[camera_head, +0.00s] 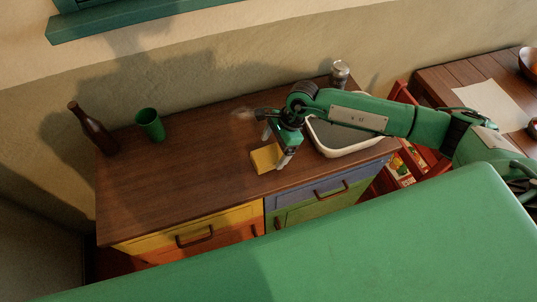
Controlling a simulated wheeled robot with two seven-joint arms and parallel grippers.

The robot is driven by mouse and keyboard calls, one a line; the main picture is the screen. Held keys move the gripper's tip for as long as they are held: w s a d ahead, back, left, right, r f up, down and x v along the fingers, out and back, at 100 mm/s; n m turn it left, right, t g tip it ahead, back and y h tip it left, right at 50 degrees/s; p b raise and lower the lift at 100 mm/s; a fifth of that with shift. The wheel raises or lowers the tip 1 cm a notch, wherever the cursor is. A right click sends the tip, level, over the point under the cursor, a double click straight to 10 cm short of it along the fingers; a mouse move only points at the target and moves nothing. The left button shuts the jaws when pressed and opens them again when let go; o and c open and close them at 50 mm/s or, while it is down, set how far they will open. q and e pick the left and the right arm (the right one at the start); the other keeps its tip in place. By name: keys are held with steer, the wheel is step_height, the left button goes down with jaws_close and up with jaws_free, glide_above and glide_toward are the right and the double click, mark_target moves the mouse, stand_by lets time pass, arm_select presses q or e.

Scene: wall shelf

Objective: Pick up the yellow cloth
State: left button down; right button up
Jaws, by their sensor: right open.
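The yellow cloth (265,158) lies folded on the wooden top of the cabinet, near its front edge and left of the white basin. My right gripper (275,147) reaches in from the right and points down at the cloth. Its two fingers are apart, one at the cloth's right edge and one behind it. I cannot tell whether the fingers touch the cloth. Part of the cloth's right side is hidden by a finger. My left gripper is not in view.
A white basin (352,151) stands right of the gripper, under my arm, with a can (339,74) behind it. A green cup (150,125) and a brown bottle (93,129) stand at the back left. The cabinet top (185,180) is clear on the left.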

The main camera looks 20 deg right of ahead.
mark_target(271, 154)
steer(key=p+x, duration=0.1)
steer(key=x, duration=0.2)
steer(key=shift+f, duration=0.2)
steer(key=shift+f+b, duration=0.25)
steer(key=shift+b, duration=0.1)
stand_by(0.3)
steer(key=c, duration=1.1)
